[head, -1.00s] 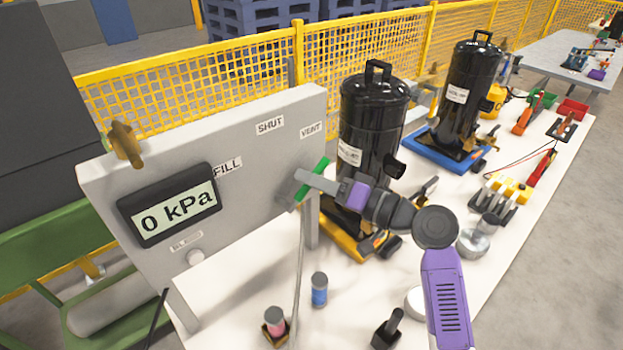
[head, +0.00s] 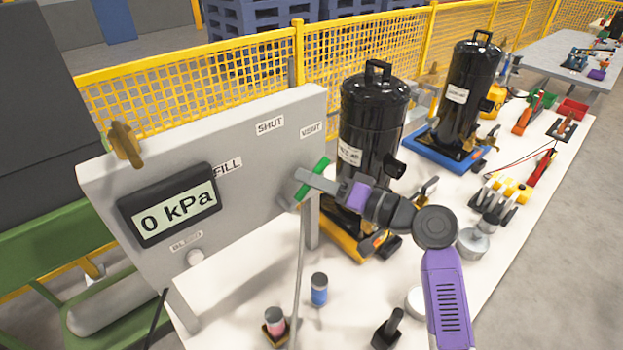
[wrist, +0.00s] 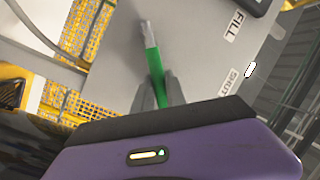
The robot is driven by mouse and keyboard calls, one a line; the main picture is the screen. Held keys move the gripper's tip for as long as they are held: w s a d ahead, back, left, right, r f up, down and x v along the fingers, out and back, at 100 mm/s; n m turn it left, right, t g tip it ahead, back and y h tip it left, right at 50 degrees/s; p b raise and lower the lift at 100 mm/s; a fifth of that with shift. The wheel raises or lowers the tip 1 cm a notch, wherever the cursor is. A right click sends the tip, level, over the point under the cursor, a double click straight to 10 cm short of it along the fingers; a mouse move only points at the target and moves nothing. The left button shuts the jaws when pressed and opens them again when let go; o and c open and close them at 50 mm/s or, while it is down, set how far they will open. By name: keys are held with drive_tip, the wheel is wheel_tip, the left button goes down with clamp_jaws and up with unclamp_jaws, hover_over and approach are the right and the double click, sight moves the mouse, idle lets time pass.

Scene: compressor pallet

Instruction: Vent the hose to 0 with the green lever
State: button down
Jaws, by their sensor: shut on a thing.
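The green lever (head: 318,170) sits on the right part of the grey panel (head: 262,170), below the VENT label (head: 311,130). In the head view it slants up to the right, toward VENT. My gripper (head: 303,187) reaches it from the right and is shut on it. In the wrist view the lever (wrist: 154,68) runs down between the two fingers of my gripper (wrist: 158,92), with its metal pivot end away from me. The display (head: 172,206) on the panel reads 0 kPa.
Black cylinders (head: 366,125) stand behind my gripper. Small bottles (head: 319,290) stand on the white table below. A yellow mesh fence (head: 350,45) runs behind.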

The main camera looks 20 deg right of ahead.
drive_tip(key=shift+a+r, duration=0.1)
idle(0.5)
drive_tip(key=n, duration=0.1)
drive_tip(key=a+r+n, duration=0.1)
drive_tip(key=a+n+g+h+b, duration=0.1)
drive_tip(key=n, duration=0.1)
drive_tip(key=shift+s+r, duration=0.35)
drive_tip(key=shift+s, duration=0.05)
drive_tip(key=n, duration=0.1)
drive_tip(key=a+n, duration=0.1)
drive_tip(key=h, duration=0.1)
drive_tip(key=shift+s+a+r+n, duration=0.3)
drive_tip(key=shift+a+n, duration=0.1)
drive_tip(key=shift+s+a+n+h, duration=0.2)
drive_tip(key=shift+a+n+h, duration=0.35)
drive_tip(key=shift+n, duration=0.35)
drive_tip(key=shift+a, duration=0.1)
drive_tip(key=shift+g, duration=0.3)
drive_tip(key=c, duration=1.4)
unclamp_jaws()
drive_tip(key=shift+r, duration=0.1)
drive_tip(key=shift+o, duration=0.2)
drive_tip(key=shift+s, duration=0.1)
